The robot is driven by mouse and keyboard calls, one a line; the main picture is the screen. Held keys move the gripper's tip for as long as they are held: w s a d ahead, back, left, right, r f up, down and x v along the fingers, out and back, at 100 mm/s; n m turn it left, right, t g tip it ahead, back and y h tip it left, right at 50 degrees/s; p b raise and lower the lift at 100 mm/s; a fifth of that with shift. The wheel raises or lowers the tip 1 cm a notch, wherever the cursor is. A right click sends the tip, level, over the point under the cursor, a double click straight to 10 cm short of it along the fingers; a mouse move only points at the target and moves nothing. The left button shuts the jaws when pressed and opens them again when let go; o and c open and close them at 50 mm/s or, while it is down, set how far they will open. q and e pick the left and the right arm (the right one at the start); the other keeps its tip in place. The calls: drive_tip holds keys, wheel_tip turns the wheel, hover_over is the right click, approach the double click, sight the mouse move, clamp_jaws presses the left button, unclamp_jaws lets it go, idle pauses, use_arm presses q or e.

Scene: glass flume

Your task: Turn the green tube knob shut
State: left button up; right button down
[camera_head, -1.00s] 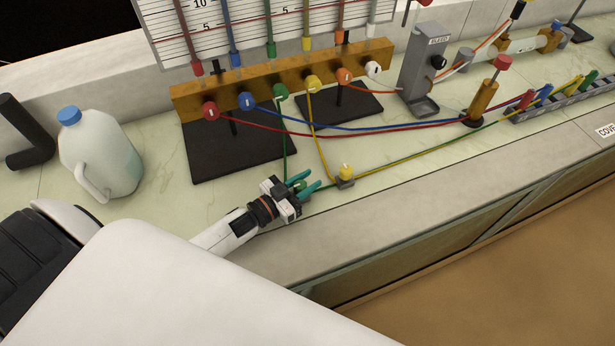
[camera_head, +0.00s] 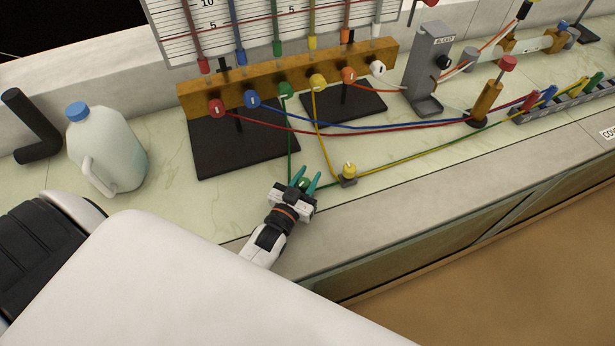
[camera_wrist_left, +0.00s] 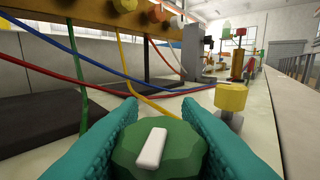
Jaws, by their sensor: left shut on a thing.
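The green tube knob (camera_wrist_left: 160,150) fills the lower middle of the left wrist view, with a raised white bar on its face. My left gripper (camera_wrist_left: 158,145) has its teal fingers on both sides of the knob, shut on it. In the head view the left gripper (camera_head: 304,182) is at the bench's front part, and a little of the green knob (camera_head: 304,183) shows between the fingertips. The green tube (camera_head: 290,150) runs down from the manifold to the knob and on to the right. My right gripper is not in view.
A yellow knob (camera_head: 349,170) on its own clamp stands just right of the gripper. Red (camera_head: 360,131) and blue tubes cross behind. A white jug (camera_head: 105,150) stands at left. The wooden manifold (camera_head: 295,75) is at the back. The bench front is clear.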

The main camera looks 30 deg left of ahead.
use_arm(q)
drive_tip(key=o, duration=1)
drive_tip(key=shift+c, duration=0.2)
drive_tip(key=s+b, duration=0.1)
drive_tip(key=s, duration=1.1)
drive_tip(key=shift+d, duration=0.1)
